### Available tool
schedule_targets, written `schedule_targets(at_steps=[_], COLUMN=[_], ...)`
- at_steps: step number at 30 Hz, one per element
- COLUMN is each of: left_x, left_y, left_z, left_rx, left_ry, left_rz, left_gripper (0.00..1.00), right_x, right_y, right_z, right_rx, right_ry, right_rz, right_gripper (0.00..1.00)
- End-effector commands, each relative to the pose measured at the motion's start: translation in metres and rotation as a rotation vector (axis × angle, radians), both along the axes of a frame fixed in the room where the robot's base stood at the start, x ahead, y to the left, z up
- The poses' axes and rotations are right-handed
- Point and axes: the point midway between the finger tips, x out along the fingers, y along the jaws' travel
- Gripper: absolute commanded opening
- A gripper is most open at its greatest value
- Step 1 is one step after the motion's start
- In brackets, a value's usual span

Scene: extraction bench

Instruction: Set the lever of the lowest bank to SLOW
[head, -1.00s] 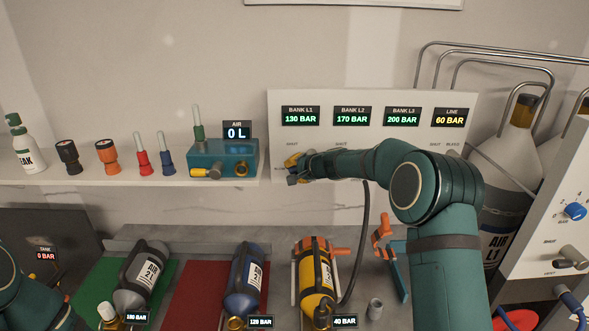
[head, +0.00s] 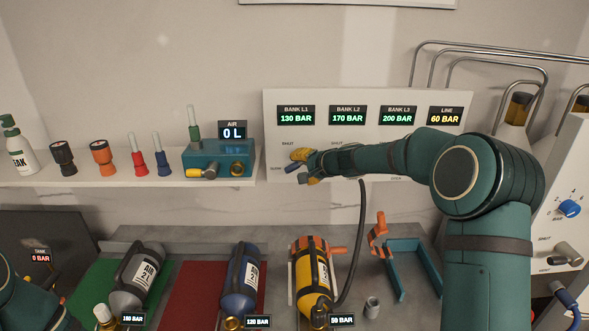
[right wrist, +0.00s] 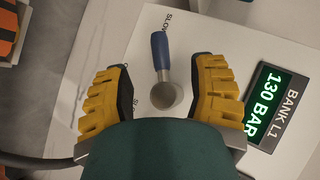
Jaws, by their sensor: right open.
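The lowest bank, BANK L1, shows 130 BAR on its display (head: 296,117), which is also in the right wrist view (right wrist: 272,102). My right gripper (head: 306,167) is at this lever. In the right wrist view its yellow fingers (right wrist: 160,92) are open on either side of the lever, with gaps between. Another label is partly hidden by a finger. My left gripper is not in view.
The white panel (head: 275,110) also carries displays for BANK L2 (head: 347,117), BANK L3 (head: 397,117) and LINE (head: 445,116); my right arm hides their levers. A dark hose (head: 362,240) hangs below. A teal device (head: 218,158) stands on the shelf at left.

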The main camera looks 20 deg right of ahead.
Motion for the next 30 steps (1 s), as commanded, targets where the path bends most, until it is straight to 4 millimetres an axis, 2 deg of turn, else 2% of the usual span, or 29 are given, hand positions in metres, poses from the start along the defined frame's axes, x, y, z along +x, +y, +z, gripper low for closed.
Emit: schedule_targets(at_steps=[3, 10, 30], left_x=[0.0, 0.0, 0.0], left_y=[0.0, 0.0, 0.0], left_z=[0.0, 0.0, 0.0], left_rx=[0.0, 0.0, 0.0], left_ry=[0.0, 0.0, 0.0], left_rz=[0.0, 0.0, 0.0], left_gripper=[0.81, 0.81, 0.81], right_x=[-0.019, -0.041, -0.045], right_y=[-0.009, -0.017, -0.019], right_z=[0.012, 0.024, 0.026], right_rx=[-0.001, -0.002, -0.001], right_ry=[-0.001, 0.0, 0.001], right_rz=[-0.002, -0.001, 0.0], right_gripper=[0.57, 0.57, 0.57])
